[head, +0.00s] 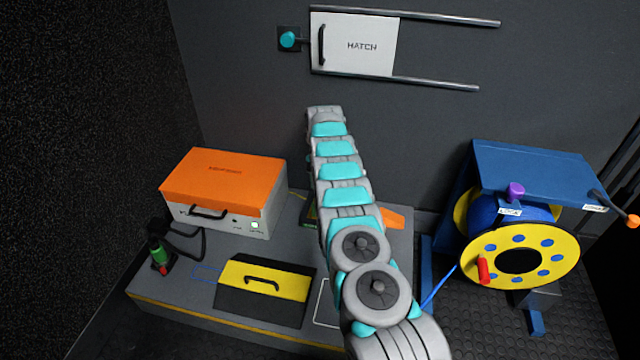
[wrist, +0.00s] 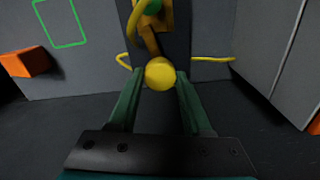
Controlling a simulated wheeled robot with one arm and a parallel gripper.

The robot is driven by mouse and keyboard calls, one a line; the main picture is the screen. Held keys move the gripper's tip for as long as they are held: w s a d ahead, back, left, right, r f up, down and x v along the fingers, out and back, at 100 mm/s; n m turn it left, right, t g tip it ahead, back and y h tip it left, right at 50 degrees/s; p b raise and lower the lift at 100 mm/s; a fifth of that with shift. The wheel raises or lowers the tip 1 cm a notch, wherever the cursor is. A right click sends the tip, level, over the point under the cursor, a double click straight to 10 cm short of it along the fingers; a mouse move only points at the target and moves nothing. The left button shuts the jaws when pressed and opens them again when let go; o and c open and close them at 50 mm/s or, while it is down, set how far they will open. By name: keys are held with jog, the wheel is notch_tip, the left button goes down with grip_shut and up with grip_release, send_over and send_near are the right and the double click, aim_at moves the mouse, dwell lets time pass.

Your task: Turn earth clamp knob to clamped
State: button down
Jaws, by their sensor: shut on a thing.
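The earth clamp knob (wrist: 160,74) is a round yellow ball in the wrist view. It sits between the fingertips of my gripper (wrist: 161,84), whose green fingers are shut on it. A yellow arm (wrist: 149,40) runs up from behind the knob to a green and yellow part (wrist: 150,8) at the top edge. A yellow cable (wrist: 212,59) shows on both sides of the dark upright behind. In the head view my own arm hides the gripper and the knob. I cannot tell the knob's clamped mark from these frames.
An orange-lidded case (head: 222,172) and a black and yellow box (head: 264,291) stand on the grey platform (head: 180,307), left of my arm. A blue-framed cable reel (head: 476,253) stands right. A white hatch (head: 354,45) is on the wall behind.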

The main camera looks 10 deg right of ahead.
jog(key=shift+m, duration=0.6)
jog(key=shift+c, duration=1.7)
grip_release()
jog(key=shift+r, duration=0.1)
notch_tip(320, 180, up, 7)
jog(key=shift+r, duration=0.3)
